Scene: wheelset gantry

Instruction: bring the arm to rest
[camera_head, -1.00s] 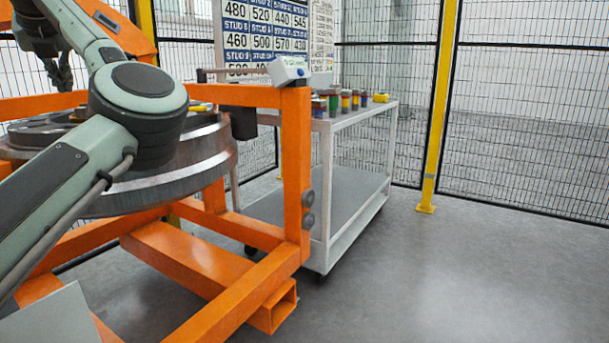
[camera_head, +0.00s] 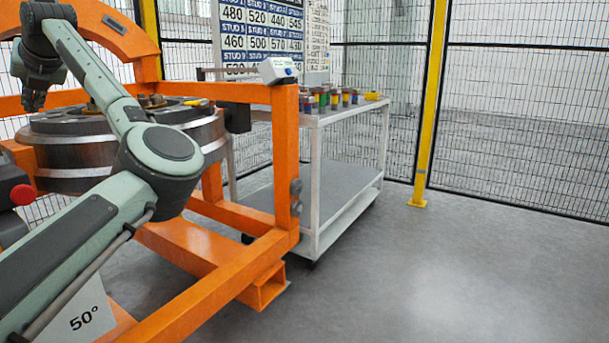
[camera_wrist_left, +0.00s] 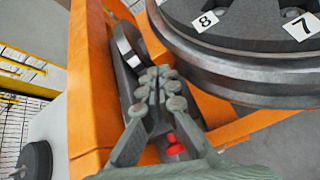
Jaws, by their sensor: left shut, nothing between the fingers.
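My left arm comes in from the left in the head view, its elbow raised in front of the orange gantry frame (camera_head: 287,150). My left gripper (camera_head: 33,100) hangs down at the far left, near the wheel's left side. In the left wrist view, my left gripper (camera_wrist_left: 158,85) is shut and empty, its fingertips together. The wheel (camera_wrist_left: 250,68), with number plates 7 and 8, lies beyond it at the upper right, apart from the fingers. My right gripper is in neither view.
The orange frame also runs close beside the fingers in the wrist view (camera_wrist_left: 90,90). A red knob (camera_head: 22,195) is at the left. A white cart (camera_head: 318,190) with coloured pieces stands behind the frame. Mesh fence (camera_head: 520,110) closes the back. The floor at right is clear.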

